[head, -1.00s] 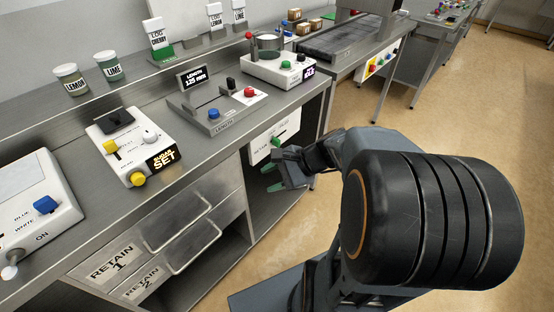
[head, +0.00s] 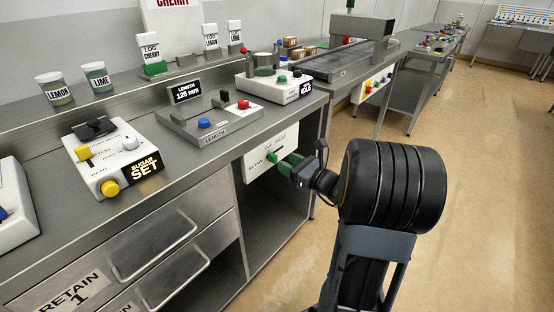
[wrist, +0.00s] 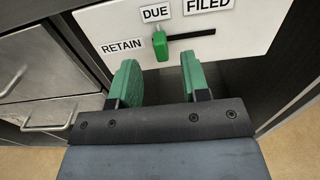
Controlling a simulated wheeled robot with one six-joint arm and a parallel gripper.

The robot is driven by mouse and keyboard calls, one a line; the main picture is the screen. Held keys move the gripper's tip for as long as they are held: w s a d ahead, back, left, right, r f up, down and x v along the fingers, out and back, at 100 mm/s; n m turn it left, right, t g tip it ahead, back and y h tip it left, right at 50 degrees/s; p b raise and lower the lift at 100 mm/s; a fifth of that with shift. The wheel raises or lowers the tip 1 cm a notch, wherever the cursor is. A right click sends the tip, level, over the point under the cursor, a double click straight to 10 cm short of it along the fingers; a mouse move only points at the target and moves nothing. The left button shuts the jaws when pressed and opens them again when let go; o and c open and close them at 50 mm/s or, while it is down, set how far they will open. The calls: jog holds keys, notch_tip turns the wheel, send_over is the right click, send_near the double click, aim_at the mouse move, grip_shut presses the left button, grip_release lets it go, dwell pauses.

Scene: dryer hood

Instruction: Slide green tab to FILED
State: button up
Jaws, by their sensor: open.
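The green tab (wrist: 160,46) sits on a white panel (wrist: 88,22), at the left end of the visible dark slot (wrist: 195,35). It is just below the DUE label (wrist: 155,13) and right of the RETAIN label (wrist: 122,46). The FILED label (wrist: 207,4) is to the right, above the slot's right end. My gripper (wrist: 160,78) is open, its green fingers either side of the tab's line and slightly short of it. In the head view the gripper (head: 287,165) is close before the tab (head: 272,157); contact cannot be told there.
The panel hangs under the steel counter (head: 190,160), right of the drawers (head: 165,225). Above are the LENGTH device (head: 210,122) and a white control box (head: 275,87). An open shelf space (head: 270,215) lies below the panel. Open floor (head: 470,180) lies to the right.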

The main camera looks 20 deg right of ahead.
aim_at(277, 157)
jog(key=shift+x, duration=2.7)
jog(key=shift+c, duration=0.2)
grip_shut()
